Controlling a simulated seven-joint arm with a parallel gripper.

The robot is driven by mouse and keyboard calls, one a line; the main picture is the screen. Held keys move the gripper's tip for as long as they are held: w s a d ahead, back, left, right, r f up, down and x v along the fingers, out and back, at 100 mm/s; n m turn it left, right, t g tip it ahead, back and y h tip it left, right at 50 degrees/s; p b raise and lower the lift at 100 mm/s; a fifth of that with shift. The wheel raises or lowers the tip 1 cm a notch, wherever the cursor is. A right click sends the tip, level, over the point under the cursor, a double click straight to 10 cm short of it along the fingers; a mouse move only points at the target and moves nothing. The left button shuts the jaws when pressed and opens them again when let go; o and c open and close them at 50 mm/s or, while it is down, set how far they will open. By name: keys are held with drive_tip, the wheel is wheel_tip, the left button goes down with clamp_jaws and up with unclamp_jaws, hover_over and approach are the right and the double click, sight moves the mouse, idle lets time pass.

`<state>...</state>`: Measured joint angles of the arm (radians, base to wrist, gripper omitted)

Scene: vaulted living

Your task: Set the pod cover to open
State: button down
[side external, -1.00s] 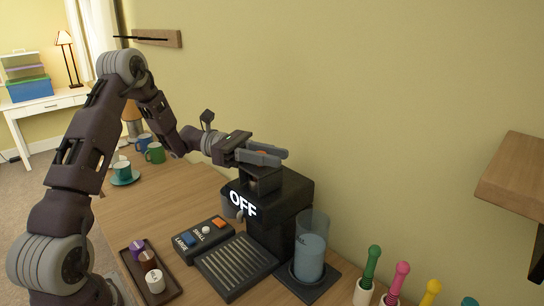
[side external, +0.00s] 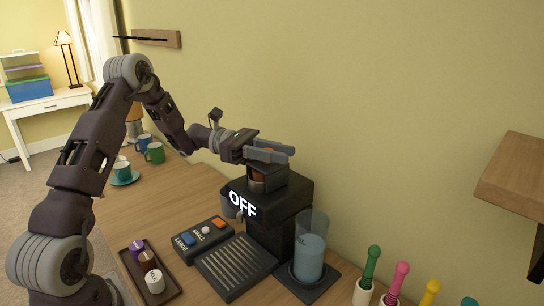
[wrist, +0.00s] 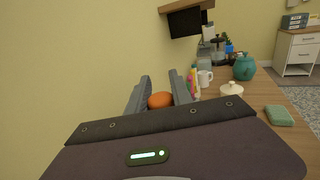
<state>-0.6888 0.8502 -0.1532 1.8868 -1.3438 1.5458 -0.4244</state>
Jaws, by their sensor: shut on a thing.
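The black coffee machine (side external: 300,195) stands on the wooden counter by the wall, with a lit "OFF" on its front. The pod cover (side external: 277,180) is the dark block on its top, below my gripper (side external: 272,151). My gripper is shut on an orange knob (wrist: 161,100), which shows between the two grey fingers in the wrist view. An orange-brown patch (side external: 258,176) shows on the side of the dark block. The fingers and hand hide part of the cover, and its exact angle is hard to tell.
A button box (side external: 204,236), a drip tray (side external: 236,266), a clear water tank (side external: 310,248) and a pod tray (side external: 171,285) surround the machine. Mugs (side external: 154,153) stand at the far left. A wooden shelf (side external: 522,185) juts from the wall at right.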

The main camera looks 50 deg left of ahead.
drive_tip(key=w, duration=0.6)
drive_tip(key=shift+w, duration=0.1)
drive_tip(key=c, duration=1.2)
unclamp_jaws()
drive_tip(key=v, duration=0.7)
